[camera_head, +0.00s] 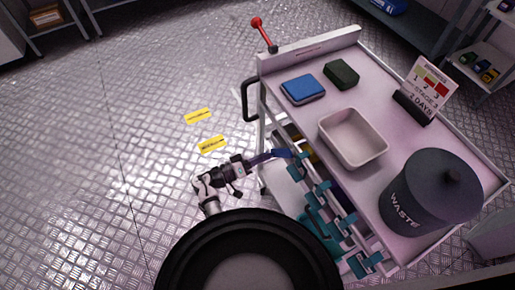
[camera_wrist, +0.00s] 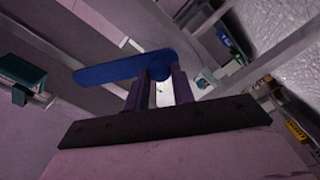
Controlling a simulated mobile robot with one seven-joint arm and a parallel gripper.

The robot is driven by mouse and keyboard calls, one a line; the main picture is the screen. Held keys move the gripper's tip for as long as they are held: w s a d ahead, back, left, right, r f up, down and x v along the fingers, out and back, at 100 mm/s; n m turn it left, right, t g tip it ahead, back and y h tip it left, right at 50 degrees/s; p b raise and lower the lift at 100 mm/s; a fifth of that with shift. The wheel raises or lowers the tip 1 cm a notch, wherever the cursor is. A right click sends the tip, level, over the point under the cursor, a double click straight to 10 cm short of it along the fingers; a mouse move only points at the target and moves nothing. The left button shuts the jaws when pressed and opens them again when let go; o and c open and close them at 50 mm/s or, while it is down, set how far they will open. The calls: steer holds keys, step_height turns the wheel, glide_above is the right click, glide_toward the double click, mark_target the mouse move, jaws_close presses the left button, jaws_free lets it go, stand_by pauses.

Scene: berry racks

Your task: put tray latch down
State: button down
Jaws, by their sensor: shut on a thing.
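The tray latch is a flat blue bar with rounded ends. In the wrist view the blue latch (camera_wrist: 112,69) runs left from between my fingers, slightly tilted. My gripper (camera_wrist: 160,88) is shut on its right end, and the fingers hide part of it. In the head view my gripper (camera_head: 249,162) reaches from the left to the cart's near side, with the blue latch (camera_head: 270,155) at its tip. Whether the latch touches the cart frame is unclear.
The cart (camera_head: 375,172) carries a beige tub (camera_head: 352,153), blue pad (camera_head: 303,89), dark green pad (camera_head: 342,74), sign (camera_head: 427,88) and waste bin (camera_head: 432,192). Several teal clips (camera_head: 317,190) line its near side, close to my gripper. The floor left is open, with yellow labels (camera_head: 198,116).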

steer(key=s+d+f+n+p, duration=0.2)
steer(key=s+n+p, duration=0.1)
steer(key=s+n, duration=0.3)
steer(key=shift+s+d+f+n+p, duration=0.2)
steer(key=shift+s+d+n+p, duration=0.15)
steer(key=shift+n, duration=0.25)
steer(key=c, duration=1.2)
jaws_free()
steer(key=b+v, duration=0.3)
steer(key=v, duration=1)
steer(key=shift+s+a, duration=0.25)
steer(key=shift+a, duration=0.1)
